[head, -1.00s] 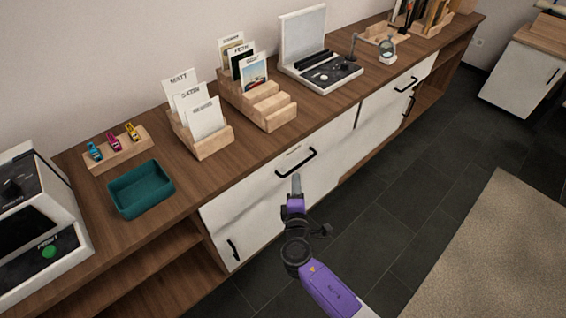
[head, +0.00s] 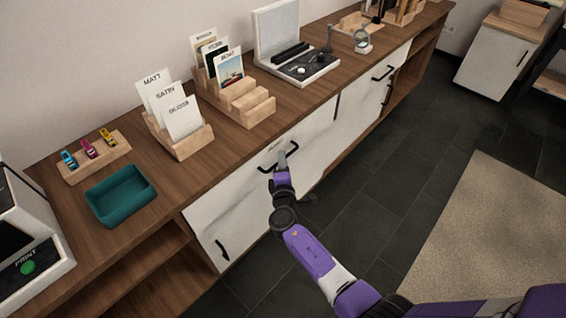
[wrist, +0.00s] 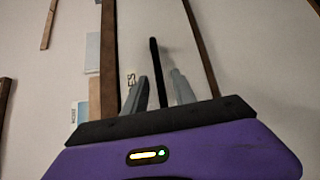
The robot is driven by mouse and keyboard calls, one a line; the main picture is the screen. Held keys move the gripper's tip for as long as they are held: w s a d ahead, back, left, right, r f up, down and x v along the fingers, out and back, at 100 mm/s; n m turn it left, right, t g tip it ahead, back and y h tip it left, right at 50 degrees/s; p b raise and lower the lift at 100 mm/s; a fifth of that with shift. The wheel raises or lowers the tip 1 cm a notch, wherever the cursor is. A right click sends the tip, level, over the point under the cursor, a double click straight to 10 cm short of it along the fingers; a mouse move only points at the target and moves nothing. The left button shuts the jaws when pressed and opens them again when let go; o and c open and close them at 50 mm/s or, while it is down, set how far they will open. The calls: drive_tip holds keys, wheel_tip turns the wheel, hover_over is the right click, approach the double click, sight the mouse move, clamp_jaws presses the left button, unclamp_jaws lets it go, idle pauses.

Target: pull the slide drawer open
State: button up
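The white drawer front (head: 235,183) is in the cabinet under the wooden counter and looks flush with it. Its black bar handle (head: 266,160) shows in the head view, partly hidden by my gripper (head: 283,160). In the wrist view the handle (wrist: 157,62) runs between the two grey fingers of my gripper (wrist: 161,75). The fingers are apart, with a gap visible on each side of the bar. Letters ending in "ES" show on the drawer front beside the handle, partly hidden by the left finger.
A teal tray (head: 120,196), card holders (head: 180,135) and a flat device (head: 300,65) stand on the wooden counter (head: 245,140). A lower door handle (head: 222,250) is at the left. The dark floor (head: 350,205) before the cabinet is clear, with a beige rug (head: 480,230) to the right.

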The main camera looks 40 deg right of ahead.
clamp_jaws()
idle(1.3)
